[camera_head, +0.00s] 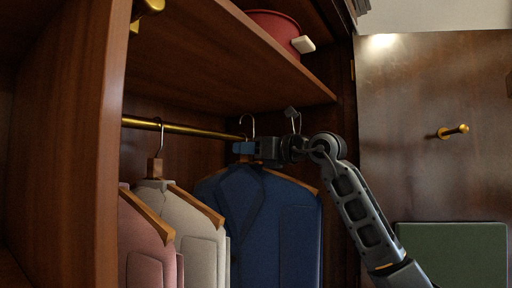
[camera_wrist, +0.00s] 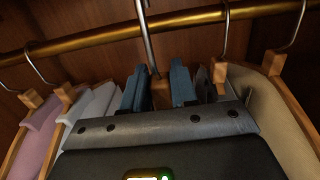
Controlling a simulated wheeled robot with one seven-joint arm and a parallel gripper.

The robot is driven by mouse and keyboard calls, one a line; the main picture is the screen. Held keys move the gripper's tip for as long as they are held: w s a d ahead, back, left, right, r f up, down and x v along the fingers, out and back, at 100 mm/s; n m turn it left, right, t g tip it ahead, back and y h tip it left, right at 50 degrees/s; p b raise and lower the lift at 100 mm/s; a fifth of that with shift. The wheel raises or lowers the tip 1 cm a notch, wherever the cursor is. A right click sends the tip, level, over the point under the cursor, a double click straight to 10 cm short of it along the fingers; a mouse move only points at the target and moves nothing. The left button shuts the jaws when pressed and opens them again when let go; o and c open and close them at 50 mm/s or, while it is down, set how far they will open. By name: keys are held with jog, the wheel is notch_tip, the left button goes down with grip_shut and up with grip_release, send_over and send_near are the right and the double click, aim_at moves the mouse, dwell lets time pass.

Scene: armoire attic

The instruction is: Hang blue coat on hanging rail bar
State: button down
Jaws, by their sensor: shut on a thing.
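The blue coat (camera_head: 262,225) hangs upright below my gripper (camera_head: 246,148) in the head view, to the right of the other garments. My gripper is shut on the wooden neck of its hanger (camera_wrist: 160,92), between the two blue fingertips (camera_wrist: 159,86) in the wrist view. The metal hook (camera_wrist: 147,38) rises from the neck and crosses in front of the brass rail bar (camera_wrist: 95,40). Its top is outside the wrist view. The head view shows the hook (camera_head: 247,120) at the bar (camera_head: 180,128); whether it rests on it I cannot tell.
A pink garment (camera_head: 145,245) and a cream garment (camera_head: 195,235) hang on the left. A tan garment (camera_wrist: 275,110) is close on the right in the wrist view. A wooden shelf (camera_head: 225,60) with a red container (camera_head: 272,28) is above. The cabinet's side panel (camera_head: 72,150) stands left.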

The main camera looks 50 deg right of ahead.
jog(key=shift+w+a+r+p, duration=0.15)
jog(key=shift+w+p, duration=0.4)
jog(key=shift+w, duration=1.7)
jog(key=shift+w+a+r+p, duration=0.1)
jog(key=shift+w+a+p, duration=0.3)
jog(key=shift+w, duration=1.8)
jog(key=shift+d+f+b, duration=0.15)
jog(key=shift+f+b, duration=0.5)
jog(key=shift+f, duration=1)
jog(key=c, duration=1.1)
grip_release()
jog(key=shift+s, duration=0.1)
jog(key=shift+c, duration=0.2)
jog(key=o, duration=0.4)
jog(key=shift+f, duration=0.1)
jog(key=shift+c, duration=0.2)
jog(key=shift+f, duration=0.15)
jog(key=shift+s+d+b, duration=0.2)
jog(key=shift+s+b, duration=0.25)
jog(key=shift+s, duration=1.5)
jog(key=shift+s+d+b, duration=0.15)
jog(key=shift+s+b, duration=0.3)
jog(key=shift+s, duration=1.45)
